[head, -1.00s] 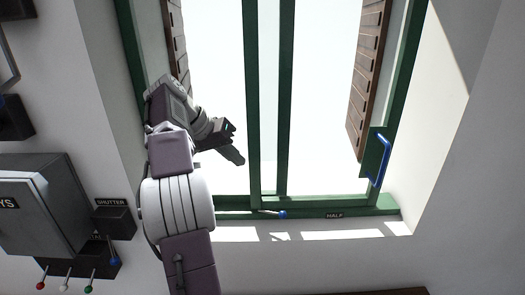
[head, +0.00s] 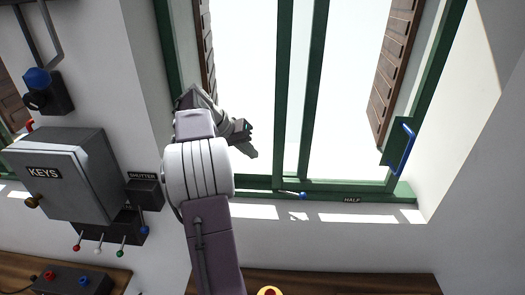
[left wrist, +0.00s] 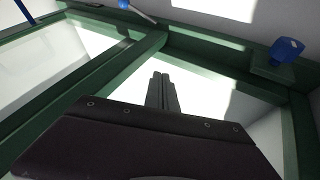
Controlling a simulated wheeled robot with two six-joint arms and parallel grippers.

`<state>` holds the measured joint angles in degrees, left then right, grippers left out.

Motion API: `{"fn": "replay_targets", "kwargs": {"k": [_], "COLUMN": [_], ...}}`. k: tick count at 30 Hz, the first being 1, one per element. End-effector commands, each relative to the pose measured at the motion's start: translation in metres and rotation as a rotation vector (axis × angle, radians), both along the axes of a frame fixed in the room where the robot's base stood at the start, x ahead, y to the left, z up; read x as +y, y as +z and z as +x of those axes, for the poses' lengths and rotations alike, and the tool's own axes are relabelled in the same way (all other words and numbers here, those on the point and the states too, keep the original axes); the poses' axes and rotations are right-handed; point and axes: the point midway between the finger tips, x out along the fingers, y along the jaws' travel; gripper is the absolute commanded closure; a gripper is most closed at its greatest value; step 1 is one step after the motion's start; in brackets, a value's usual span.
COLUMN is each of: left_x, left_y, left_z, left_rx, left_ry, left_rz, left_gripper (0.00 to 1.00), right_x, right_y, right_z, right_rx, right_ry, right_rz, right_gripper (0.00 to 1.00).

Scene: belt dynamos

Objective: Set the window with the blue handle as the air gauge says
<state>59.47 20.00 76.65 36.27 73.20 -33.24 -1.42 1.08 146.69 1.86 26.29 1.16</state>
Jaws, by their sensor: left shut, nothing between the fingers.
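The green-framed window (head: 310,90) fills the upper middle of the head view. A blue handle (head: 402,148) stands on a green plate at its right side. A blue bar, likely this handle, shows at the left wrist view's top left (left wrist: 25,10). A blue knob (head: 303,196) ends a thin rod at the bottom rail; a "HALF" label (head: 352,199) is to its right. My left gripper (head: 248,140) is shut and empty, before the left part of the window, apart from the handle; its fingers also show in the wrist view (left wrist: 162,92). The air gauge is not in view.
A blue block (left wrist: 287,48) sits on a green bracket in the wrist view. Left of the window are a "KEYS" box (head: 65,172), a "SHUTTER" box (head: 145,193) and several coloured levers. A button box (head: 72,280) stands at lower left. Brown shutters (head: 395,70) stand outside.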

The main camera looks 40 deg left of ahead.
Motion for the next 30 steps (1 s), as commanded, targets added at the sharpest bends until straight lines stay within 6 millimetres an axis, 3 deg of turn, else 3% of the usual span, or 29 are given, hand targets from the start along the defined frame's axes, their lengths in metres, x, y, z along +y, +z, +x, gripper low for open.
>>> {"fn": "replay_targets", "kwargs": {"k": [1, 6, 20, 30], "left_x": [-0.009, -0.024, -0.031, -0.080], "left_y": [0.007, 0.006, 0.003, 0.003], "left_z": [0.006, 0.020, 0.025, 0.066], "left_rx": [-0.003, -0.002, -0.003, -0.002], "left_ry": [-0.007, -0.004, -0.003, -0.008], "left_rz": [0.002, 0.001, 0.002, 0.001], "left_gripper": [1.00, 1.00, 1.00, 1.00], "right_x": [0.000, 0.000, 0.000, 0.000], "right_y": [0.008, 0.014, 0.013, 0.004], "right_z": [0.000, 0.000, 0.000, 0.000], "right_rx": [0.000, 0.000, 0.000, 0.000], "right_ry": [0.000, 0.000, 0.000, 0.000], "right_rz": [0.000, 0.000, 0.000, 0.000], "right_gripper": [0.48, 0.48, 0.48, 0.48]}}
